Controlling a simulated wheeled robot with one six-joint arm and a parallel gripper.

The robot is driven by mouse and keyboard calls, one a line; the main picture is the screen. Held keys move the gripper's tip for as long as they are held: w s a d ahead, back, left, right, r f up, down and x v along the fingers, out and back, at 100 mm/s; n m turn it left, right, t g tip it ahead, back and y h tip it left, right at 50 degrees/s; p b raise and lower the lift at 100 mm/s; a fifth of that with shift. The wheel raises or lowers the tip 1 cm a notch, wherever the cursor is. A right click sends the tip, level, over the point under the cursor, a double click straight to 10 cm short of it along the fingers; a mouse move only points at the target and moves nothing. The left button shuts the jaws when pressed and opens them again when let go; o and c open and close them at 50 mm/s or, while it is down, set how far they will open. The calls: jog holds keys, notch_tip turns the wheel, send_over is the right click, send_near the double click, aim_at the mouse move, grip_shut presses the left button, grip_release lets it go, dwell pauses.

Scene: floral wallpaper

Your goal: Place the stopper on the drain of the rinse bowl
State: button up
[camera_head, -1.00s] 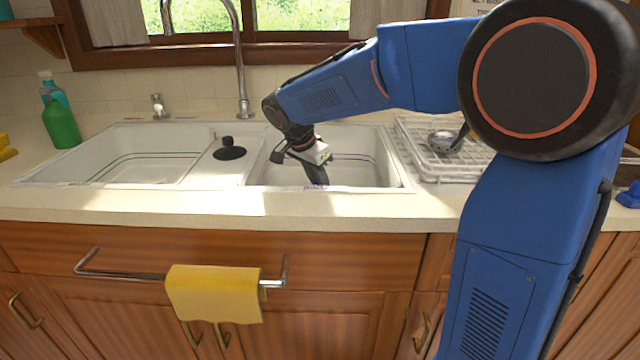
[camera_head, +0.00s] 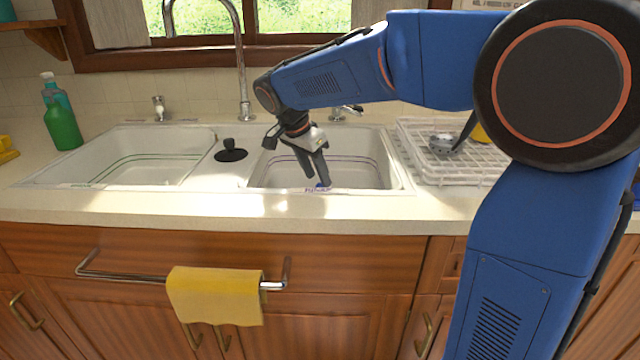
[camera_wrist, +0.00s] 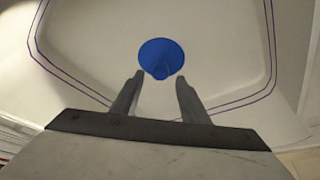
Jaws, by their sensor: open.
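A blue stopper (camera_wrist: 161,54), round with a small knob, lies in the right sink bowl (camera_wrist: 85,50) with purple lines. In the head view, a bit of the blue stopper (camera_head: 321,185) shows by my fingertips, partly hidden by the front rim. My gripper (camera_wrist: 160,79) is open and empty. Its fingers point at the stopper, with the knob side between their line, apart from it in the wrist view. A black stopper (camera_head: 231,154) with an upright knob sits on the divider between the bowls. I cannot see a drain; whether one lies under the blue stopper is hidden.
The left bowl (camera_head: 120,165) has green lines and looks empty. A tall faucet (camera_head: 243,80) stands behind the divider. A white rack (camera_head: 445,175) with utensils stands right of the sink. Green bottles (camera_head: 62,125) stand at left. A yellow cloth (camera_head: 215,293) hangs in front.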

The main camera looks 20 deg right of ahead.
jog(key=v, duration=0.7)
